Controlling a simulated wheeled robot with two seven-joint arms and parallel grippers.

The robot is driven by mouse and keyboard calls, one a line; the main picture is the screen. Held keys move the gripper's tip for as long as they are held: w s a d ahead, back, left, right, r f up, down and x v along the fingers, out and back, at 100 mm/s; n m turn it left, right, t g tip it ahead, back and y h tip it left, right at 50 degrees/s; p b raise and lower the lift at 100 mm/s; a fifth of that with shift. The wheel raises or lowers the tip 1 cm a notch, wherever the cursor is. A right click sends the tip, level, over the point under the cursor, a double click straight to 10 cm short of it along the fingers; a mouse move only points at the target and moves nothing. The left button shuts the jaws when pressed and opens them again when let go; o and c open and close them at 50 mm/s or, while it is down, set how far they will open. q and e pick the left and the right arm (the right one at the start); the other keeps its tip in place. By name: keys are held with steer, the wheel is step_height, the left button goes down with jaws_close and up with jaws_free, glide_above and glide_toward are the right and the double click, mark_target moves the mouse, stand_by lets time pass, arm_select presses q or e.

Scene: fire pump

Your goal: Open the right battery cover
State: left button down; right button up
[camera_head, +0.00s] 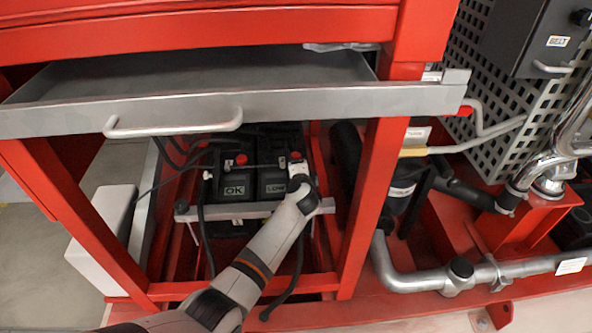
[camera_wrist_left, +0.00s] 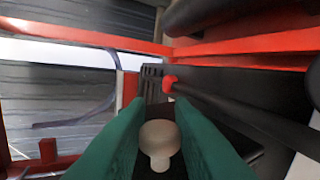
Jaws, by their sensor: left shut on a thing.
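Two black batteries stand side by side under the grey drawer in the head view. The left battery (camera_head: 233,180) is labelled OK and the right battery (camera_head: 271,183) LOW. A red cap shows on the left one (camera_head: 241,159), and another (camera_head: 296,155) at the right one. My left gripper (camera_head: 299,176) is at the right battery's right side and hides part of it. In the left wrist view its green fingers (camera_wrist_left: 160,112) are shut on a pale round knob (camera_wrist_left: 160,135). A red cap (camera_wrist_left: 170,83) lies just beyond. The cover's outline is hard to make out. My right gripper is not seen.
The open drawer (camera_head: 330,104) with its handle (camera_head: 172,128) hangs over the batteries. Red frame posts (camera_head: 372,200) stand either side. A grey bar (camera_head: 250,209) crosses in front of the batteries. Black cables run at the left, pipes at the right.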

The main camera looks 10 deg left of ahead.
arm_select(q)
steer(key=shift+d, duration=0.2)
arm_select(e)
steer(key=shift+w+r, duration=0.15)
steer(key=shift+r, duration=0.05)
arm_select(q)
steer(key=c, duration=1.3)
jaws_free()
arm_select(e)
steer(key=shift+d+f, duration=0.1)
arm_select(q)
steer(key=p+v, duration=0.2)
steer(key=v, duration=0.5)
steer(key=shift+s+d, duration=0.15)
steer(key=shift+s, duration=0.05)
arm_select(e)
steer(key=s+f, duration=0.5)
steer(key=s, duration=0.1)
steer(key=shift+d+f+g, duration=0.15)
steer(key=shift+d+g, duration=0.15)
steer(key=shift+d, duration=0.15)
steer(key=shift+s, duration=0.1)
